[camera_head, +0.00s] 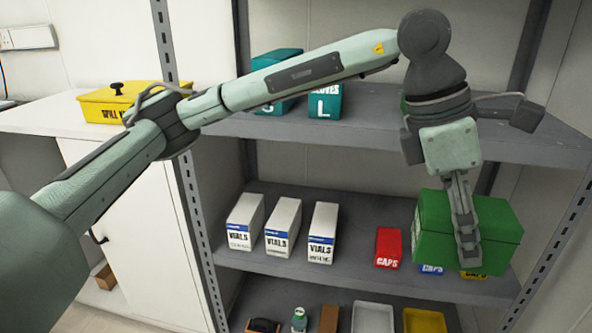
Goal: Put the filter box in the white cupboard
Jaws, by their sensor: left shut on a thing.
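My left gripper (467,232) hangs down at the right of the view and is shut on a large green box (499,224). The green box is in front of the middle shelf and partly hides the small boxes there. I can read no label on it, so I cannot tell from print whether it is the filter box. The white cupboard (140,215) stands at the left, with a dark handle on a white panel. A dark gap shows beside the panel, with a brown box (105,277) low down. My right gripper is not in view.
The grey shelf rack (365,277) holds three white vials boxes (284,228) and a red caps box (388,247). Teal glove boxes (325,102) stand on the upper shelf. Trays (373,317) lie below. A yellow spill kit (103,103) sits on the cupboard top. A rack post (195,230) separates rack and cupboard.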

